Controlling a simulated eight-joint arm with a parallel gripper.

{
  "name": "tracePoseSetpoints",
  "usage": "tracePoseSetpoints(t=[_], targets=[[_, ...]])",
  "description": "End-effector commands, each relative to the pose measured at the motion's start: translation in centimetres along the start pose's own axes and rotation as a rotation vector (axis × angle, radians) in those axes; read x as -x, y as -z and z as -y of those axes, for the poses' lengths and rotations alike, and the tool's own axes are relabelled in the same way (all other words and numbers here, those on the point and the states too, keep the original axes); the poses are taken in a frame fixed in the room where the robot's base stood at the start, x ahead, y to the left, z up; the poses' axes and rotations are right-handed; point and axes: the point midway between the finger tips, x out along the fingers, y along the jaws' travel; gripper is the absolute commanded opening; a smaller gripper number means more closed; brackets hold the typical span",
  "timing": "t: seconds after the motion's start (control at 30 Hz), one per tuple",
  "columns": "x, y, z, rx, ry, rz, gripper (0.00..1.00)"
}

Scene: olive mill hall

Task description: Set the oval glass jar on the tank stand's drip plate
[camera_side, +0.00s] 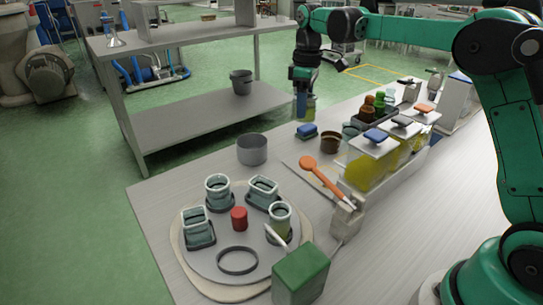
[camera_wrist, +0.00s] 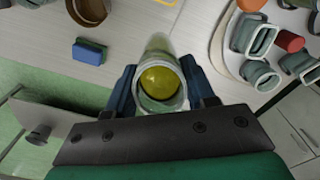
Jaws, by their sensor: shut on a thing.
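My gripper (camera_side: 305,92) is shut on a glass jar (camera_side: 310,108) with yellow oil in it, held upright above the bench's far edge. In the wrist view the jar (camera_wrist: 160,84) sits between the two fingers (camera_wrist: 160,92), its open rim facing the camera. The rim looks slightly oval. The tank stand holds glass tanks of yellow oil (camera_side: 372,170) with blue, grey and orange lids, to the right of my gripper and nearer the side camera. A pale flat plate (camera_side: 300,163) lies before it, partly under an orange spoon; I cannot tell whether this is the drip plate.
A round tray (camera_side: 195,270) bears several jars, a red cylinder (camera_side: 239,219) and a black ring (camera_side: 237,260). A grey pot (camera_side: 252,150), blue sponge (camera_side: 306,131), brown pot (camera_side: 330,142) and green box (camera_side: 300,277) stand on the bench.

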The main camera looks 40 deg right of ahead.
Motion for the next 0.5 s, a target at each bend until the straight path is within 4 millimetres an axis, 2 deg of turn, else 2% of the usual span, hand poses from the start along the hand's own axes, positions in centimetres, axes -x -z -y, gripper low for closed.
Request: tracePoseSetpoints(t=[0.2, 0.5], targets=[[-0.1, -1.2, -2.0, -0.036, 0.0, 0.0, 0.15], [-2.5, -1.1, -1.9, -0.033, 0.0, 0.0, 0.15]])
